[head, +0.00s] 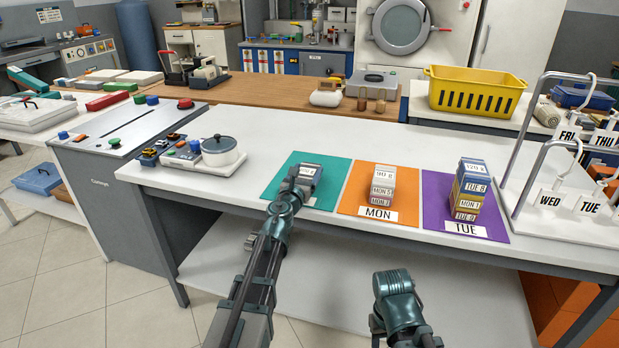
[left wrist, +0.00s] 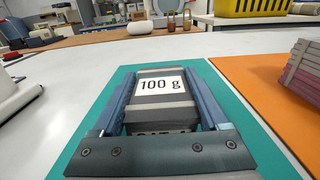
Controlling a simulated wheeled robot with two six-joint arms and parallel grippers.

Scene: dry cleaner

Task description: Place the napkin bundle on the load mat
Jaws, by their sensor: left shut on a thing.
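My left gripper (head: 306,181) is shut on a grey bundle (left wrist: 160,92) with a white "100 g" label, between its two blue-grey fingers in the left wrist view. In the head view this bundle (head: 311,170) is over the teal mat (head: 330,169). I cannot tell whether it touches the mat or something under it. Part of another printed label shows low between the fingers. The teal mat's front label is mostly hidden by my left arm. My right arm's end (head: 395,284) is low in front of the counter; its jaws are not clear.
An orange mat (head: 350,204) marked MON holds a stack of bundles (head: 381,183). A purple mat (head: 434,210) marked TUE holds a taller stack (head: 468,188). A scale-like device with a round pot (head: 219,151) stands left.

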